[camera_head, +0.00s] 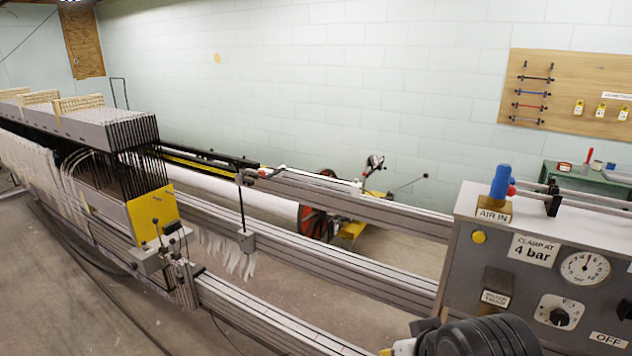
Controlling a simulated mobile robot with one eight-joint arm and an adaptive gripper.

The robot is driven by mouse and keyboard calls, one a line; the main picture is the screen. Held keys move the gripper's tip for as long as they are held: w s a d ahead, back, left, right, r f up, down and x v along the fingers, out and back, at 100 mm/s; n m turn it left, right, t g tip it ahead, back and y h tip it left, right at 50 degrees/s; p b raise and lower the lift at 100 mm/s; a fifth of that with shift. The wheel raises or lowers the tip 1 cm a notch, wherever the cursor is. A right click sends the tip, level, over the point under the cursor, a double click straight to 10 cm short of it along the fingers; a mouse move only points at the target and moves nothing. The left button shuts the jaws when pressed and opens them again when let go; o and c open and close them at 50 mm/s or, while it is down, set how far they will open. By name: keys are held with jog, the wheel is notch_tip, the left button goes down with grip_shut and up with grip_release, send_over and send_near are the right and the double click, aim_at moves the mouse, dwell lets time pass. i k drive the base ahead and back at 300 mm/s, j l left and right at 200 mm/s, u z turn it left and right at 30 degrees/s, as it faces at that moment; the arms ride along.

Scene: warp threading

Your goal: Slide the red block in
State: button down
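I cannot make out a clear red block in this view. A small red piece (511,190) shows beside the upright blue fitting (501,181) on top of the grey control box (463,260), by the "AIR IN" label. It is too small to tell whether it is a block. My gripper is not recognisable in view. A dark rounded part, likely of my arm, shows at the bottom right edge in front of the control box.
The control box has a gauge (585,268) and a dial (558,312). Long metal rails (330,245) run left to the loom frame (90,128) with its yellow plate (152,213). A tool board (570,75) hangs above a green bench (560,174). Grey floor is open at lower left.

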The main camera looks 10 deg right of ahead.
aim_at(262, 172)
jog(key=j, duration=0.3)
jog(key=i+j, duration=0.25)
jog(key=j, duration=0.2)
jog(key=i+j, duration=0.3)
jog(key=j, duration=0.15)
jog(key=i+j, duration=0.25)
jog(key=j, duration=0.15)
jog(key=i+j, duration=0.3)
jog(key=j, duration=0.15)
jog(key=i+l, duration=0.3)
jog(key=i, duration=0.25)
jog(key=i+l+z, duration=0.1)
jog(key=i+l, duration=0.2)
jog(key=i, duration=0.2)
